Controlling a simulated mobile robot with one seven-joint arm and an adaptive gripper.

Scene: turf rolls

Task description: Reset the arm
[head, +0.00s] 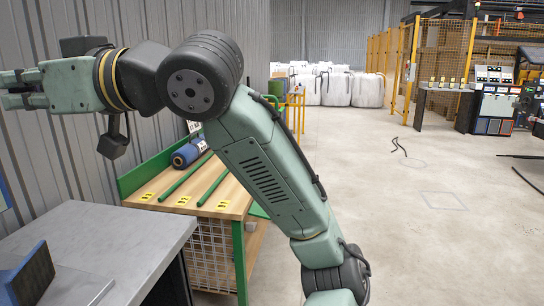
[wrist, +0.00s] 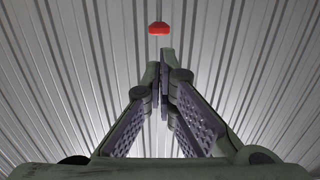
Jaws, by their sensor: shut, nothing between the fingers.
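My arm (head: 265,165) rises from the bottom of the head view and bends at a dark elbow joint, with its end reaching left. My gripper (head: 8,90) is at the left edge of the head view, held level above the grey table and close to the corrugated wall. In the wrist view my gripper (wrist: 163,75) points at the wall. Its two fingers come together at the tips, and nothing shows between them.
A grey metal table (head: 110,240) is below my gripper, with a dark blue-edged piece (head: 28,275) on it. A wooden workbench (head: 205,185) holds a blue roll (head: 188,153) and green rods. A red object (wrist: 159,28) hangs by the wall. The floor (head: 420,220) on the right is mostly clear.

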